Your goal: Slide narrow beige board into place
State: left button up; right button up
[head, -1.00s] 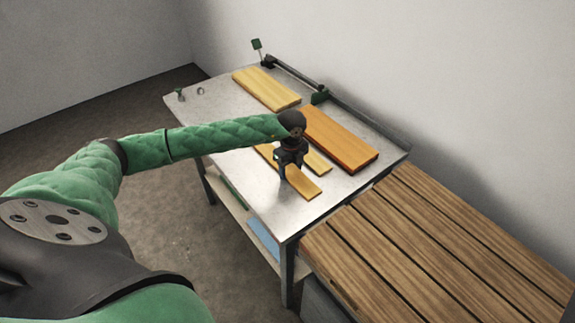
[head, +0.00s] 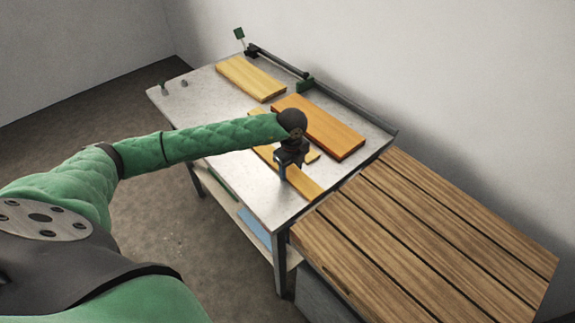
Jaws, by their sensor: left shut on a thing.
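My left gripper (head: 287,170) reaches down over the metal table and is shut on a narrow yellow-beige board (head: 305,186). The board lies low along the tabletop, its near end close to the table's right edge beside the slatted deck. The gripper hides the board's middle; whether it touches the tabletop is unclear. Another narrow pale piece (head: 313,156) shows just behind the gripper, partly hidden by the arm. My right gripper is not in view.
A wide orange board (head: 320,127) lies just behind the gripper. A pale yellow board (head: 250,78) lies farther back. A dark rail (head: 280,62) runs along the back edge. A brown slatted deck (head: 420,235) adjoins the table at right.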

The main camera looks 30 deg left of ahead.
aim_at(300, 180)
pick_arm(q)
jog(key=shift+s+d, duration=0.25)
jog(key=shift+d, duration=0.4)
jog(key=shift+s+d, duration=0.3)
jog(key=shift+d, duration=0.35)
jog(key=shift+s+d, duration=0.25)
jog(key=shift+d, duration=0.4)
jog(key=shift+d, duration=0.1)
jog(key=shift+s+d, duration=1.05)
jog(key=shift+d, duration=1.4)
jog(key=shift+s+d, duration=1)
jog(key=shift+d, duration=1.4)
jog(key=shift+s+d, duration=1.05)
jog(key=shift+d, duration=1.4)
jog(key=shift+d, duration=0.1)
jog(key=shift+s+d, duration=1)
jog(key=shift+d, duration=1.45)
jog(key=shift+s+d, duration=1.05)
jog(key=shift+d, duration=1.35)
jog(key=shift+s+d, duration=1)
jog(key=shift+d, duration=1.45)
jog(key=shift+d, duration=0.1)
